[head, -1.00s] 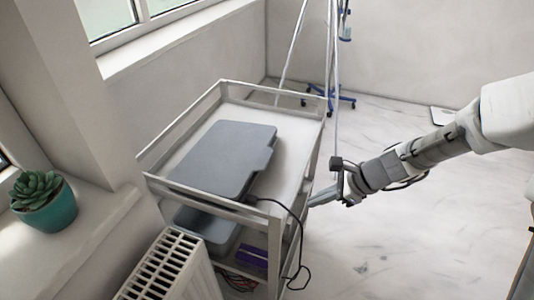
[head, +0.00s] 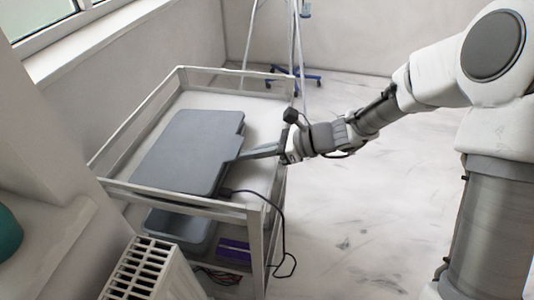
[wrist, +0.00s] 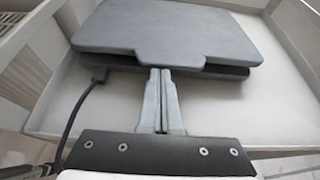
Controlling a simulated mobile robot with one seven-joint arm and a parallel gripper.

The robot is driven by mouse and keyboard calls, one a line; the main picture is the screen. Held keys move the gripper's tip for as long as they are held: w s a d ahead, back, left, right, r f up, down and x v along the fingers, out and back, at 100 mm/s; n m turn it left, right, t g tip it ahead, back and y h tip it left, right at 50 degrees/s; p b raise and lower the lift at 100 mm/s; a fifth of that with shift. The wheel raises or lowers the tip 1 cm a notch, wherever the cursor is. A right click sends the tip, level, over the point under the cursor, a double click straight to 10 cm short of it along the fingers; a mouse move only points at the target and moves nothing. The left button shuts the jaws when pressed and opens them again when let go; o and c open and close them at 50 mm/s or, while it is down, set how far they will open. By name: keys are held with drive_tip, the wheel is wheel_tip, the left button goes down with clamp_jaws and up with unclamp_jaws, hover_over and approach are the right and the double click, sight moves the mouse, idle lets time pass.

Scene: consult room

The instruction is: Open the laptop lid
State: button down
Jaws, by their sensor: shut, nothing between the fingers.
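The grey laptop (head: 188,150) lies on the top shelf of a white cart, its lid down. In the wrist view the lid (wrist: 165,30) has a gap between it and the base (wrist: 225,71) at the near edge. My gripper (head: 243,156) is shut and empty at the laptop's right edge. In the wrist view its fingertips (wrist: 160,72) are at the lid's protruding front lip. I cannot tell whether they touch it or reach into the gap.
The cart's (head: 190,205) raised rails surround the top shelf. A black cable (head: 270,194) runs from the laptop over the cart's edge. A radiator (head: 150,270) stands in front. A wheeled stand (head: 295,75) is behind. The floor at right is clear.

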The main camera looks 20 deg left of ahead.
drive_tip(key=shift+x, duration=1.15)
drive_tip(key=shift+r, duration=0.1)
drive_tip(key=shift+a+r+h+p, duration=0.1)
drive_tip(key=shift+r+h+p, duration=0.4)
drive_tip(key=shift+r+p, duration=1.25)
